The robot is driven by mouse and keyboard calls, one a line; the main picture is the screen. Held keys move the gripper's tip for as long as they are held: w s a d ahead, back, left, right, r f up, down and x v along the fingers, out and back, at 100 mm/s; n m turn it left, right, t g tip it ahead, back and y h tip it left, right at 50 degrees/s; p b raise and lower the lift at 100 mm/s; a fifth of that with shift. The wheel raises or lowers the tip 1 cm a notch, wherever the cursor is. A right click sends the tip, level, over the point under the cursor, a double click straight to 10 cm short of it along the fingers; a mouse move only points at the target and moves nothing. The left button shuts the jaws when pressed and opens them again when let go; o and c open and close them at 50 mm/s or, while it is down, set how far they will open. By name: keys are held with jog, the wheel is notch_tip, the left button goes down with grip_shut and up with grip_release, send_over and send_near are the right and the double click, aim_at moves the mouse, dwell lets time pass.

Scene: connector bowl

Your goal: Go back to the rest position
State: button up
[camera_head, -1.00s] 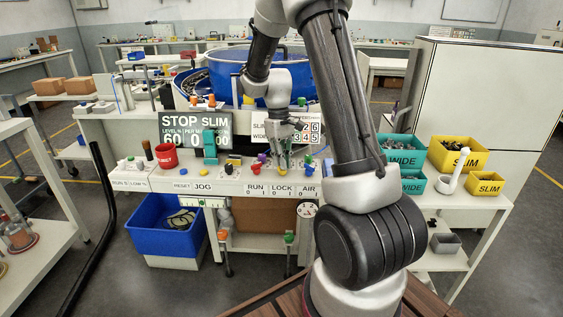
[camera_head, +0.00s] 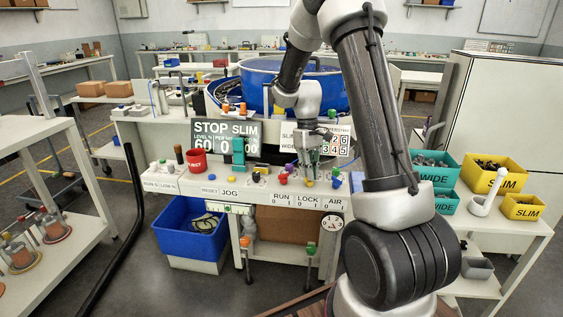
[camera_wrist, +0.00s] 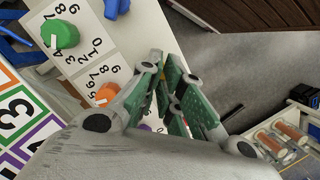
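My gripper (camera_head: 311,180) hangs over the front control panel of the white bench (camera_head: 265,196), above the row of small coloured knobs near the RUN and LOCK labels. In the wrist view my gripper (camera_wrist: 163,62) shows two green-padded fingers with a narrow gap between them. Nothing is seen held in the gap. Part of the panel shows behind the fingers, with a green knob (camera_wrist: 61,35) and an orange knob (camera_wrist: 106,93) on numbered scales. Whether the fingertips touch a knob cannot be told.
A large blue bowl (camera_head: 300,82) stands behind my gripper. A STOP SLIM sign (camera_head: 225,137) and a red cup (camera_head: 196,160) are to the left. Teal and yellow bins (camera_head: 492,172) stand on the right bench. A blue crate (camera_head: 190,235) sits below the panel.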

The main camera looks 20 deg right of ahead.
notch_tip(320, 180, up, 10)
jog(key=shift+f+t, duration=0.25)
jog(key=shift+t, duration=0.15)
jog(key=shift+m, duration=0.8)
jog(key=s, duration=0.4)
jog(key=shift+s+a+f, duration=0.15)
jog(key=shift+f, duration=0.15)
jog(key=o, duration=0.7)
jog(key=shift+m+t, duration=0.5)
jog(key=shift+t, duration=0.3)
jog(key=s+a+r, duration=0.1)
jog(key=s+r, duration=0.2)
jog(key=s, duration=0.2)
jog(key=s+a+r, duration=0.1)
jog(key=s+r, duration=0.1)
jog(key=s, duration=0.1)
jog(key=shift+s+a+r, duration=0.25)
jog(key=shift+a+r, duration=0.1)
jog(key=shift+o, duration=0.2)
jog(key=s+a+r+t, duration=0.2)
jog(key=s+r+t, duration=0.2)
jog(key=s, duration=0.8)
jog(key=shift+a+r+t, duration=0.15)
jog(key=shift+r+t, duration=0.25)
jog(key=shift+r, duration=0.65)
